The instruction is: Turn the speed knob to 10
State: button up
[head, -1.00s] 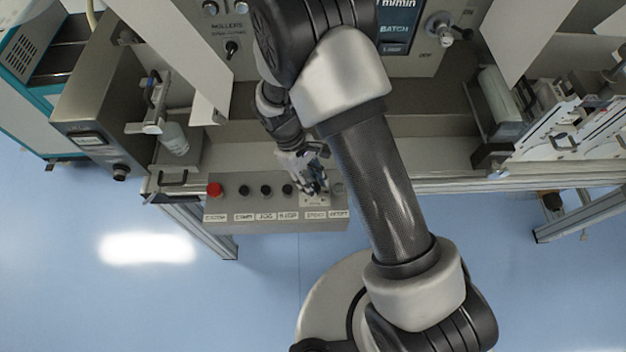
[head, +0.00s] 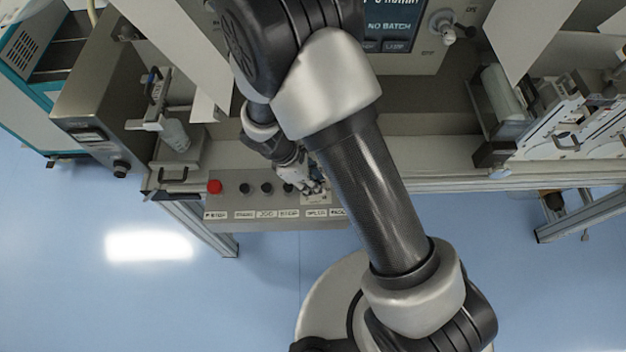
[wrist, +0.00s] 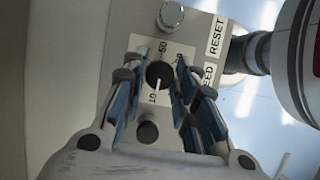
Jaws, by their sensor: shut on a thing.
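The speed knob (wrist: 159,75) is a small black round knob on a white scale plate (wrist: 145,48) in the wrist view. The marks 50 and 10 can be read on the plate, with the 10 (wrist: 153,98) below the knob in the picture. A short pale line runs from the knob toward the 10; it is too small to tell whether it is the pointer. My gripper (wrist: 158,82) is shut on the knob, with a blue-padded finger at each side. In the head view my gripper (head: 314,187) is over the plate and hides the knob.
The control box (head: 245,212) carries a red button (head: 214,187) and several black buttons left of my gripper. A silver round button (wrist: 171,15) sits near the RESET label (wrist: 216,35). Above is a machine panel with a screen (head: 388,24). My arm covers the box's right end.

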dwell(0.4)
jog(key=o, duration=1)
jog(key=v, duration=1.2)
